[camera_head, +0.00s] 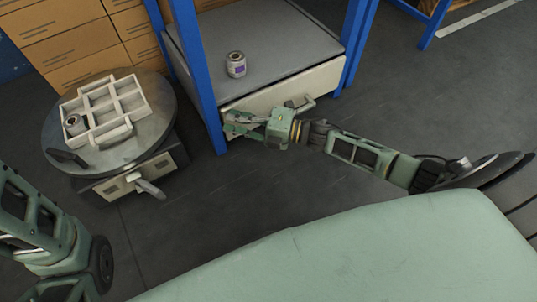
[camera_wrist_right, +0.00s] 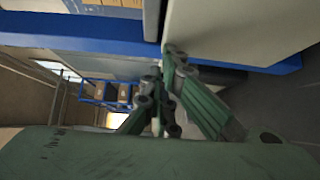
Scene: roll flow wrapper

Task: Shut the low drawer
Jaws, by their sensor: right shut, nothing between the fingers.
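A pale drawer front (camera_head: 262,100) with a handle (camera_head: 300,106) sits below the grey shelf top (camera_head: 270,60), between blue posts. How far it stands out, if at all, I cannot tell. My right gripper (camera_head: 228,124) is shut and empty in front of the drawer's left end, by the near blue post. In the right wrist view the shut fingers (camera_wrist_right: 168,66) point at the edge of a pale panel (camera_wrist_right: 225,28); whether they touch it is unclear. My left arm shows at the lower left, but its gripper is out of view.
The floor between is clear.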

